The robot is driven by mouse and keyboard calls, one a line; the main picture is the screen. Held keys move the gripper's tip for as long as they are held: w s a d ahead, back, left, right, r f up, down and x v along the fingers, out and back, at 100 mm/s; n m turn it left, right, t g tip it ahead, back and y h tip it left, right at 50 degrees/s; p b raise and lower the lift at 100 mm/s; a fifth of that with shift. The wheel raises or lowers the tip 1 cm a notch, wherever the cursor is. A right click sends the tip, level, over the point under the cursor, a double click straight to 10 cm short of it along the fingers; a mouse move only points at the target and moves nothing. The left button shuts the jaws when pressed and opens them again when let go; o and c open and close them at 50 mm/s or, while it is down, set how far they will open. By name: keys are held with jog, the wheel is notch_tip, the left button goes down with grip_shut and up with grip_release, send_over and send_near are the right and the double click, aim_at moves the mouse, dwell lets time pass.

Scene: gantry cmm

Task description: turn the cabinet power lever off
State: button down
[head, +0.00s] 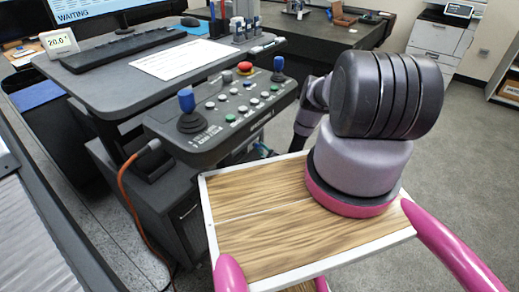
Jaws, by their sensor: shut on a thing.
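The cabinet (185,225) under the control console is dark grey, and its upper part shows below the panel. I cannot make out the power lever in this head view. My arm reaches away past the wooden tray top and bends down by the console's right end. My gripper is hidden there, behind the tray top and my own arm. A small dark and bluish part (264,150) shows beside the console's right underside; I cannot tell what it is.
The console panel (222,118) carries two blue-topped joysticks, a red button and several small buttons. An orange cable (122,195) hangs at its left. A desk with a keyboard (125,48) stands behind. Open grey floor (465,150) lies to the right, with a printer (437,38) at the back.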

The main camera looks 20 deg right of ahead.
jog(key=shift+d+n+t, duration=0.1)
jog(key=shift+n+t, duration=0.6)
jog(key=shift+n, duration=0.7)
jog(key=shift+r+n, duration=0.1)
jog(key=shift+n, duration=0.2)
jog(key=c, duration=0.6)
grip_release()
jog(key=shift+d, duration=0.1)
